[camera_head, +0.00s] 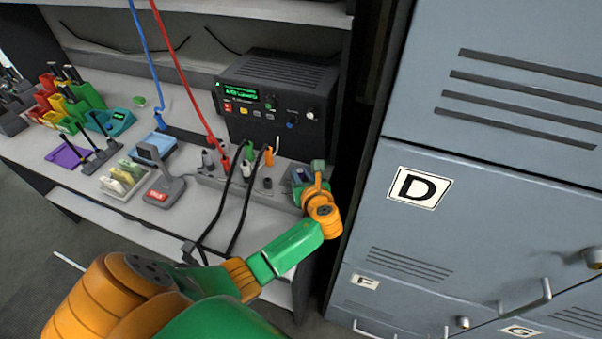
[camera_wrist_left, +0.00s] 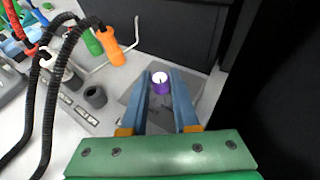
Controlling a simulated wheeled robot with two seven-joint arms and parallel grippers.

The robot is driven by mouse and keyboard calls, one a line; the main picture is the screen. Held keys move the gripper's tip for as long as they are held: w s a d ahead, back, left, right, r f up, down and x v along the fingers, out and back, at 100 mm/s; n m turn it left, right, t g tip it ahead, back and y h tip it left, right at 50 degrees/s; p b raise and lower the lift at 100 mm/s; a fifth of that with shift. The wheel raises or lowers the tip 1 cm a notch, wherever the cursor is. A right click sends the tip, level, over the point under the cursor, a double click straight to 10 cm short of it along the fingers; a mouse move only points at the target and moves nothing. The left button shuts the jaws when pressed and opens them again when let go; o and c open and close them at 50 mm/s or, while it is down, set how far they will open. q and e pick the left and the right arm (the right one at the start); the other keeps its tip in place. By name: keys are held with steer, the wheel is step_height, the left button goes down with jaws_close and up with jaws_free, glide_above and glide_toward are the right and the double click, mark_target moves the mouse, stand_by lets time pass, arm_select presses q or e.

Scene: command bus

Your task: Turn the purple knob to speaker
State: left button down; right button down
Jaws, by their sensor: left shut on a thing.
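The purple knob (camera_wrist_left: 160,83) has a white top with a dark pointer line. It shows in the left wrist view, on a grey panel near the right end of the desk. My left gripper (camera_wrist_left: 162,86) is shut on it, with one blue finger on each side. In the head view my left gripper (camera_head: 302,180) is at the desk's right end, and the knob is hidden there. The labels around the knob are covered or too small to read, so its setting cannot be told. My right gripper is not in view.
A black radio unit (camera_head: 275,95) stands behind. A socket strip (camera_head: 262,183) with black cables and an orange plug (camera_wrist_left: 110,46) lies left of the gripper. Grey lockers (camera_head: 480,160) stand close on the right.

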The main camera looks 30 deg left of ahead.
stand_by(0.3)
arm_select(q)
steer(key=c, duration=0.7)
jaws_free()
steer(key=shift+a+f, duration=0.1)
steer(key=shift+o, duration=0.2)
steer(key=p+v, duration=0.1)
steer(key=v, duration=0.6)
